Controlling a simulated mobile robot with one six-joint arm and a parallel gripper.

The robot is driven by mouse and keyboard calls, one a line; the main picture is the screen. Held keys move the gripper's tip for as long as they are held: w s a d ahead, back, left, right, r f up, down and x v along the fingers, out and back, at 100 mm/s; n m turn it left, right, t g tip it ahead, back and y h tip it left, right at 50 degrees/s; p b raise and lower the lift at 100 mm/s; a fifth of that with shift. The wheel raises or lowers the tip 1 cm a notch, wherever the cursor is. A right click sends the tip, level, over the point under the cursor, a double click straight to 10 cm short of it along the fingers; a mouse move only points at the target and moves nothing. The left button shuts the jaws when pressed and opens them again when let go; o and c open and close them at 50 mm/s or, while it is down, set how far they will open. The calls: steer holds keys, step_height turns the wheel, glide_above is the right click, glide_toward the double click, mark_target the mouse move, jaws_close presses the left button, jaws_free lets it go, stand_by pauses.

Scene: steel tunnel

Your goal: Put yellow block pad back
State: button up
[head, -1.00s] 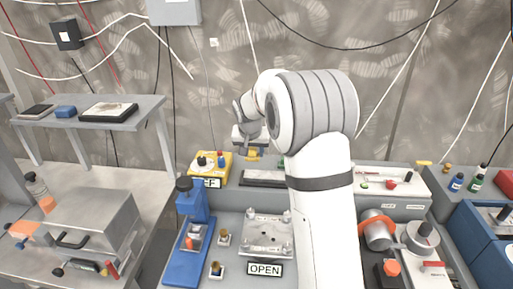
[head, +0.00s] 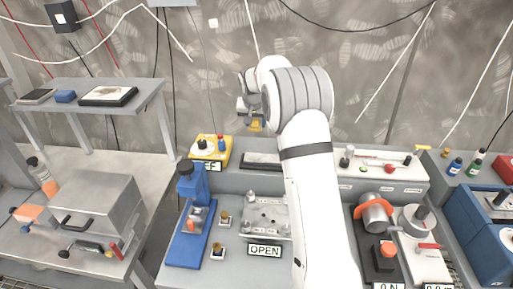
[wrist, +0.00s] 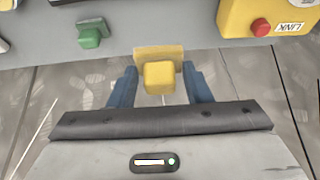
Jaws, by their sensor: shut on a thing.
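The yellow block pad (wrist: 158,75) is a small yellow block with a wider yellow plate behind it. In the wrist view it sits between the two blue fingers of my gripper (wrist: 160,88), which is shut on it. In the head view the yellow block pad (head: 256,125) hangs under my gripper (head: 250,112), in front of the wall and above the back of the bench. My arm hides part of the bench behind it.
A green block (wrist: 90,35) and a yellow box with a red button (wrist: 262,18) are on the bench in the wrist view. The head view shows a blue press (head: 193,215), a clear-topped plate fixture (head: 266,220), an orange-banded cylinder (head: 374,215) and a side shelf (head: 140,98).

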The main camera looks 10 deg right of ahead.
mark_target(257, 146)
steer(key=p+x, duration=0.1)
steer(key=x, duration=0.2)
steer(key=s+x, duration=0.1)
steer(key=x, duration=0.3)
steer(key=p+x, duration=0.1)
steer(key=x, duration=0.2)
steer(key=shift+s+a+f+p, duration=0.1)
steer(key=shift+s+f+p, duration=0.2)
steer(key=shift+f, duration=0.2)
steer(key=shift+f+b, duration=0.25)
steer(key=shift+b, duration=0.05)
steer(key=o, duration=1)
steer(key=shift+r, duration=0.15)
